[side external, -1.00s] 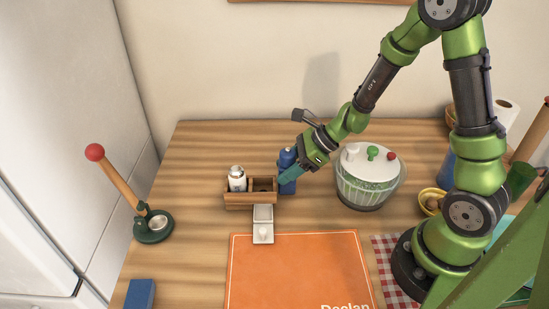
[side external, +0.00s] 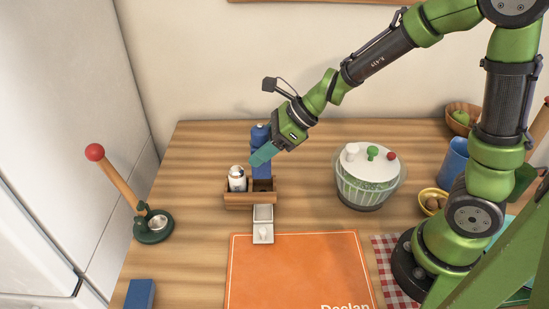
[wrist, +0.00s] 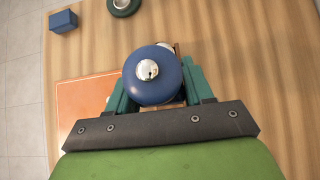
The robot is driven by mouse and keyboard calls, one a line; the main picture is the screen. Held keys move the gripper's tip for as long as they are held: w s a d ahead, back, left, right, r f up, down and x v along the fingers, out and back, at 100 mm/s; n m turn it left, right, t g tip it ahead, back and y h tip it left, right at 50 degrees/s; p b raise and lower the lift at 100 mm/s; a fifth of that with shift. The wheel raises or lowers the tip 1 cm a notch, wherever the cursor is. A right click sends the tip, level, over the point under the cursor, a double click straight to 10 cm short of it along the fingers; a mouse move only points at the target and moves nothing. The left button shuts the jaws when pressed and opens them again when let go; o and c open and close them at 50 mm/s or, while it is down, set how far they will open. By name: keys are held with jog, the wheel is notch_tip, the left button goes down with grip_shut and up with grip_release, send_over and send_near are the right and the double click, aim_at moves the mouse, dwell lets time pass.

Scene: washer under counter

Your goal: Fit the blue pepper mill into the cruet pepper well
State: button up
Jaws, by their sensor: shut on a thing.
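The blue pepper mill (side external: 261,164) is upright in my gripper (side external: 262,155), which is shut on it with teal fingers. In the side view the mill stands over the right well of the wooden cruet (side external: 251,198); I cannot tell whether its base is inside the well or above it. A white shaker with a silver cap (side external: 237,179) fills the left well. In the wrist view the mill's round blue top with its silver knob (wrist: 148,70) sits between the fingers (wrist: 155,92) and hides most of the cruet.
A salad spinner (side external: 367,178) is to the right. A green press with a red-knobbed handle (side external: 153,228) is at left. Counter behind the cruet is clear.

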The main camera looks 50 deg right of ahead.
aim_at(262, 170)
jog(key=shift+f, duration=3.2)
jog(key=shift+f, duration=0.15)
jog(key=o, duration=1.3)
